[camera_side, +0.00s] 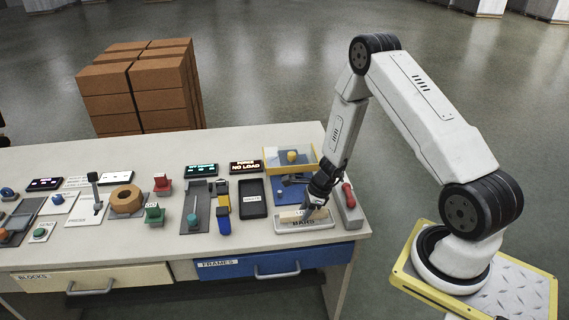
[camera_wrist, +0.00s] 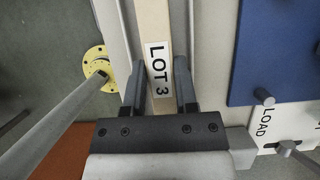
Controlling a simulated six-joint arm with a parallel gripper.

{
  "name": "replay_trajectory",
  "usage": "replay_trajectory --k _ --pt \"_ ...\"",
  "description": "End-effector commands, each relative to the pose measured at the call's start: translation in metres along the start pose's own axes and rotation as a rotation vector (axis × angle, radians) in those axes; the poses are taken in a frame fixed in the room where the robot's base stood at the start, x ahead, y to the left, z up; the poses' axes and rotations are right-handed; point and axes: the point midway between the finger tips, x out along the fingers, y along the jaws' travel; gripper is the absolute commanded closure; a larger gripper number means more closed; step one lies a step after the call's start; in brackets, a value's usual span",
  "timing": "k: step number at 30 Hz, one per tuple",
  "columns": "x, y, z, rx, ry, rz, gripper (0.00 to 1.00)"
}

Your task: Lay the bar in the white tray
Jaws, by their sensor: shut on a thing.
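A beige bar with a "LOT 3" label (camera_wrist: 150,18) runs between my fingers in the wrist view. My gripper (camera_wrist: 160,88) is shut on it, one finger against each long side. In the side view my gripper (camera_side: 311,208) points down over the white tray (camera_side: 306,227), marked "BARS", at the front right of the bench. The bar (camera_side: 289,217) shows there as a thin beige strip at the tray, partly hidden by my fingers. I cannot tell whether it touches the tray floor.
A grey box with a red handle (camera_side: 349,205) stands close to the right of the tray. A dark "spare" tray (camera_side: 252,198) lies to the left. A blue plate (camera_side: 292,190) and a yellow-rimmed bin (camera_side: 272,153) are behind. Drawers (camera_side: 275,266) are below.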

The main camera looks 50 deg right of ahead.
Motion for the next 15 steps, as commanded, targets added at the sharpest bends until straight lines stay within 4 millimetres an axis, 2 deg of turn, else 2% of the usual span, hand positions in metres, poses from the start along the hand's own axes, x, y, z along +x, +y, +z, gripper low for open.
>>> replay_trajectory --k 6,15 --pt "0.015 0.0 -0.007 0.001 0.0 -0.001 1.0" --pt "0.017 0.0 -0.007 0.0 0.0 -0.002 1.0"
